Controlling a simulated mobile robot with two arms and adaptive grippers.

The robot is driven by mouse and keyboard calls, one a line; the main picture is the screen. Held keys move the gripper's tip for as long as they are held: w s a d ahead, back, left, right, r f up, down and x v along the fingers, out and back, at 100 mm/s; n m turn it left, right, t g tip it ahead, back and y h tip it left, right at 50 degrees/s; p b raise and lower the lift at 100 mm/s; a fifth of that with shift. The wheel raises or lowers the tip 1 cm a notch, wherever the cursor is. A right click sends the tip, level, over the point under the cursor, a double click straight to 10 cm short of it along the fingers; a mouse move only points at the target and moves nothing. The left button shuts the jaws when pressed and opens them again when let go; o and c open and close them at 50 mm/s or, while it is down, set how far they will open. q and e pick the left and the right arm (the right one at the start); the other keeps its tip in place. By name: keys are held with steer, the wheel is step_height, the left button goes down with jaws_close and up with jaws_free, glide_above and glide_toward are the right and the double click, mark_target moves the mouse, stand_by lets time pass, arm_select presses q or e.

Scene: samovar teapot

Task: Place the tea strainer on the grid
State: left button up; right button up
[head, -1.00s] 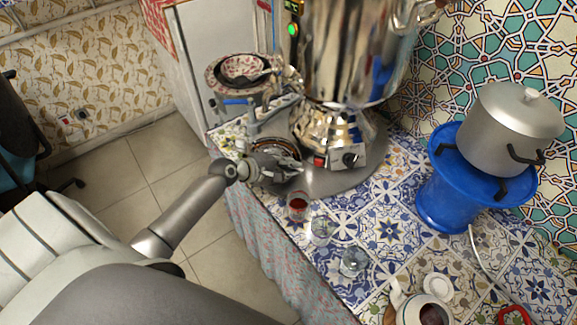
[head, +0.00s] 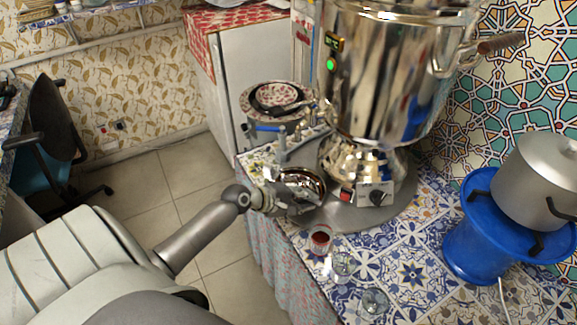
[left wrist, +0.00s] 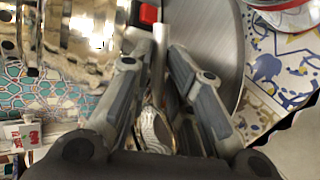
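My left gripper (head: 290,203) reaches over the counter's left edge, in front of the samovar's base. In the left wrist view its two fingers (left wrist: 158,50) have a gap between them, with a narrow shiny metal bar (left wrist: 160,75) in it. I cannot tell whether they press on that bar. A shiny round metal piece (head: 304,180) shows just behind the gripper, partly hidden by it. I cannot tell whether it is the tea strainer or the grid. A pale ribbed patch (left wrist: 154,130) shows low between the fingers. My right gripper is not in view.
The samovar (head: 375,75) stands close behind the gripper, its tap (head: 282,148) nearby. A glass of tea (head: 320,239) and clear glasses (head: 342,266) stand in front. A pot (head: 538,178) rests on a blue stand (head: 475,240) at right.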

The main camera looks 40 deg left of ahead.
arm_select(q)
steer(key=v, duration=0.8)
steer(key=shift+s+r, duration=0.25)
steer(key=shift+r, duration=0.1)
steer(key=s+a+f+m+g+y, duration=0.15)
steer(key=s+f, duration=0.25)
steer(key=f, duration=0.6)
steer(key=s+f+m+g+y, duration=0.15)
steer(key=s+f, duration=0.25)
steer(key=f, duration=0.5)
steer(key=s+a+f+m+g+y, duration=0.15)
steer(key=s+f, duration=0.25)
steer(key=f, duration=0.6)
steer(key=s+d+f+m+g, duration=0.1)
steer(key=s+d+f+m, duration=0.3)
steer(key=s, duration=0.4)
steer(key=s+d+f+m+g, duration=0.2)
steer(key=s+d+f+m, duration=0.3)
steer(key=s+f, duration=0.2)
steer(key=s+d+f+m+g, duration=0.2)
steer(key=s+d+f+m, duration=0.3)
steer(key=s, duration=0.6)
steer(key=shift+f, duration=0.55)
steer(key=shift+y, duration=0.25)
